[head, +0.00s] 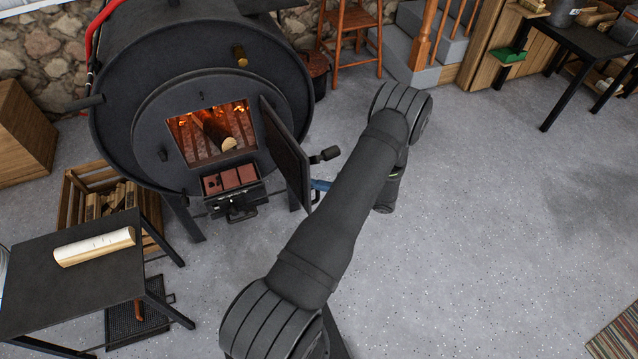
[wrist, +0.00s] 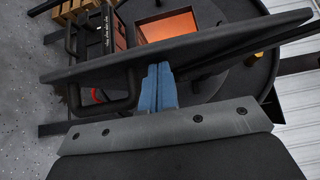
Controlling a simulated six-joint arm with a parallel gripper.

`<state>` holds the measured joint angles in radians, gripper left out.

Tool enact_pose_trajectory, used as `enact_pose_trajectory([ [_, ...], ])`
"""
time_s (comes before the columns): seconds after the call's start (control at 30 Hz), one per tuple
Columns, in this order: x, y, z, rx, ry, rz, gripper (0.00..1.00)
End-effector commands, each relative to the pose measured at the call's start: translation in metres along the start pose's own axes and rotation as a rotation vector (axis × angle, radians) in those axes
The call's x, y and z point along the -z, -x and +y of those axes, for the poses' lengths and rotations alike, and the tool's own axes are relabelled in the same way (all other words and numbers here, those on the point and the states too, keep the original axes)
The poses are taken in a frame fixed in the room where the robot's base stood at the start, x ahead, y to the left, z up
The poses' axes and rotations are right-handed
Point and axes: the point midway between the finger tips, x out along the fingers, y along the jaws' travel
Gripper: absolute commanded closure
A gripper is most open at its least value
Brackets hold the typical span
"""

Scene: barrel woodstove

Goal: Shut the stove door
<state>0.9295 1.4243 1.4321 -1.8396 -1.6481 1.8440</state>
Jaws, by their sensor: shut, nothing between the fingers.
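The stove door (head: 284,155) is a dark panel hinged at the right of the firebox opening (head: 214,132). It stands open, swung well out, and the fire shows inside. A dark handle (head: 326,155) sticks out from its right-hand face. My gripper (head: 321,185) is just right of the door, below the handle, mostly hidden by my arm. In the wrist view the blue fingers of my gripper (wrist: 158,88) are together and empty. Their tips reach the near face of the door (wrist: 205,45), seen nearly edge-on; I cannot tell whether they touch.
A small black table (head: 60,295) with a pale log (head: 94,247) stands at front left, beside a wooden crate (head: 78,200).

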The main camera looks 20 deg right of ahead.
Motion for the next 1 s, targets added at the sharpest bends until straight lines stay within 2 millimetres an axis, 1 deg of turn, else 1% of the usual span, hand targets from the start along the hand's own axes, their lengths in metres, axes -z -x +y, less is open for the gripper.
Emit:
enact_pose_trajectory([
  [0.17, -0.017, -0.013, 0.0, 0.001, -0.007, 0.055, 1.0],
  [0.27, -0.029, -0.025, 0.0, 0.001, -0.008, 0.106, 1.0],
  [0.5, -0.062, -0.063, 0.0, -0.001, -0.009, 0.255, 1.0],
  [0.6, -0.072, -0.078, 0.0, -0.001, -0.008, 0.309, 1.0],
  [1.0, -0.099, -0.129, 0.0, -0.002, -0.005, 0.484, 1.0],
])
